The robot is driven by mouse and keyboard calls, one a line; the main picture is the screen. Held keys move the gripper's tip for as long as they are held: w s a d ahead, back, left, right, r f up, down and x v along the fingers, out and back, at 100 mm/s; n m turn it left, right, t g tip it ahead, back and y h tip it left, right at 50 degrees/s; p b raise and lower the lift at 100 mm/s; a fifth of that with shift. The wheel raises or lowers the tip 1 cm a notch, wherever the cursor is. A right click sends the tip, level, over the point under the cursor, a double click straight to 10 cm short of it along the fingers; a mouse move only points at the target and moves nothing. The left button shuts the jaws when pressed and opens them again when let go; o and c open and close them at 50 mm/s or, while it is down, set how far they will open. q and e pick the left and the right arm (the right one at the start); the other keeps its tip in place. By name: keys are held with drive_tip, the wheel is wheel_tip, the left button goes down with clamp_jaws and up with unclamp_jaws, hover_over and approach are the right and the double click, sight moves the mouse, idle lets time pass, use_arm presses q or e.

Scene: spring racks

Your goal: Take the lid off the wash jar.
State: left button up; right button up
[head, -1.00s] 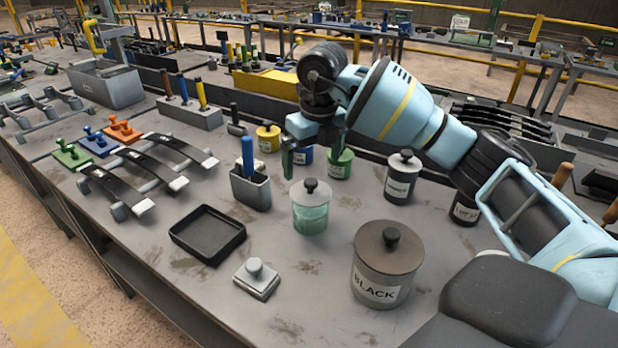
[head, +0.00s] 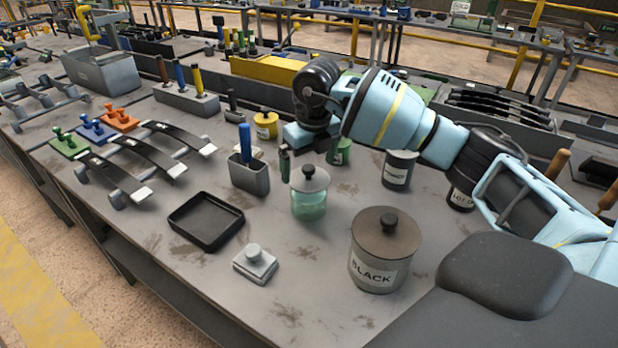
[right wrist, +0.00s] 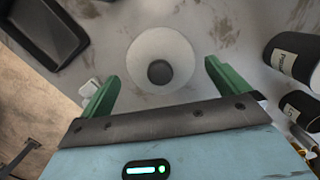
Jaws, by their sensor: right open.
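The wash jar (head: 309,205) is clear glass with pale green liquid and stands upright on the bench. Its grey lid (head: 322,184) with a dark knob sits on top. In the right wrist view the lid (right wrist: 140,52) is a pale disc with the knob (right wrist: 160,72) near its middle. My right gripper (head: 300,163) is close above and behind the jar, pointing down. Its green fingers (right wrist: 161,74) are open and spread to either side of the knob in the wrist view, with nothing held. My left gripper is not in view.
A large jar labelled BLACK (head: 375,270) stands in front at the right. A grey holder with a blue handle (head: 248,178) is just left of the wash jar. A black tray (head: 205,222) and a small grey knobbed block (head: 255,263) lie in front. Labelled jars (head: 398,172) stand behind.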

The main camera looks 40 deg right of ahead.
wheel_tip(320, 180, down, 2)
drive_tip(key=shift+w+f, duration=0.1)
drive_tip(key=shift+w, duration=0.05)
drive_tip(key=c, duration=0.8)
